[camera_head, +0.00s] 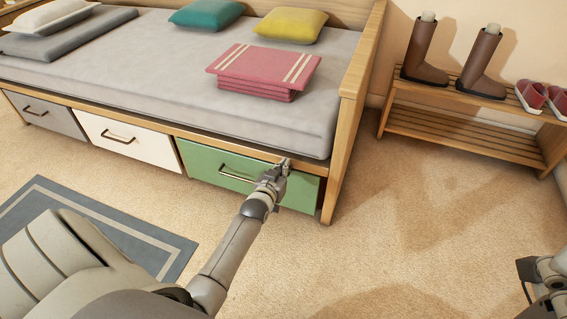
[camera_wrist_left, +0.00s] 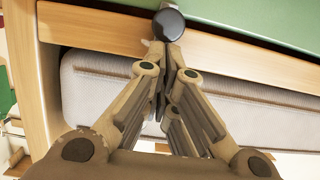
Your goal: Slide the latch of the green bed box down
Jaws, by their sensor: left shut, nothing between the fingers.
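The green bed box (camera_head: 219,167) is the right-hand front under the bed and has a bar handle (camera_head: 237,174). My left gripper (camera_head: 284,166) is at the box's upper right, by the wooden rail. In the left wrist view, my left gripper (camera_wrist_left: 168,50) is shut and empty, its tips at a dark round knob (camera_wrist_left: 168,24), which looks like the latch. The knob overlaps the rail (camera_wrist_left: 230,52) and the edge of the green front (camera_wrist_left: 270,15). Whether the tips touch it is unclear. My right gripper (camera_head: 545,275) is partly cut off at the right edge.
A white box (camera_head: 130,144) and a grey box (camera_head: 45,114) sit left of the green one. The bed carries a folded red blanket (camera_head: 262,70) and pillows. A shoe rack (camera_head: 462,135) stands at right. The carpet between bed and rack is clear.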

